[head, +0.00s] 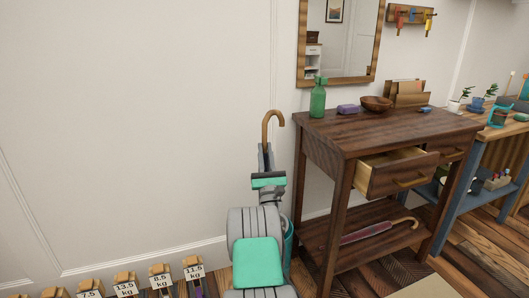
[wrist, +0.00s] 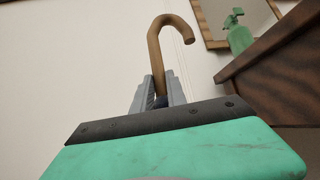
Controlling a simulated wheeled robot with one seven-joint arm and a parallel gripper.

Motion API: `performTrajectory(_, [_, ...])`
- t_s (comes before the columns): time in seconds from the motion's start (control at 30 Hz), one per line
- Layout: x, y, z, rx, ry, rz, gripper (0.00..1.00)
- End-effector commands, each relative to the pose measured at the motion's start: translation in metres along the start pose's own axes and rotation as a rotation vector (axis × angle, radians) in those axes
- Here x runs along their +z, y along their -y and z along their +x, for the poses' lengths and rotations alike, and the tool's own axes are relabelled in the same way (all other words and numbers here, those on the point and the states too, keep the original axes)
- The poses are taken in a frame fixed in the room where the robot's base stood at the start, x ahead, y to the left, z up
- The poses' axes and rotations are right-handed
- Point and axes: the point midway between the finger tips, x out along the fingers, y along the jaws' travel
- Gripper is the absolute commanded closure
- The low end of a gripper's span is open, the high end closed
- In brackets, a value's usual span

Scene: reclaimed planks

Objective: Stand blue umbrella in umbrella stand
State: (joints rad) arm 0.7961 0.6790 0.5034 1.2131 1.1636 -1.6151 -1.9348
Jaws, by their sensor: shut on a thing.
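The umbrella's brown crook handle (head: 272,124) stands upright above my gripper (head: 266,158). My gripper is shut on the umbrella just below the crook. In the wrist view the handle (wrist: 157,52) rises between the two grey fingers (wrist: 158,98), with a bit of dark blue at its base. The rest of the umbrella is hidden behind my arm. A teal-blue upright thing (head: 289,246) shows in a narrow strip beside my arm, left of the wooden table. It is mostly hidden, so I cannot tell whether it is the umbrella stand.
A dark wooden table (head: 390,135) with a partly open drawer (head: 398,174) stands close on the right. A dark red umbrella (head: 378,231) lies on its lower shelf. A green spray bottle (head: 318,98) stands on top. Several labelled weights (head: 160,276) line the floor at left.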

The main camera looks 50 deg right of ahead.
Motion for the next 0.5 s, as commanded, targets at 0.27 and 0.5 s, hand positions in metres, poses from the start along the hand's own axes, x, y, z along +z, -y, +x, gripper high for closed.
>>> performTrajectory(0.27, [-0.022, 0.000, -0.021, 0.000, 0.002, -0.001, 1.00])
performTrajectory(0.5, [-0.036, 0.000, -0.034, 0.000, 0.002, -0.001, 1.00])
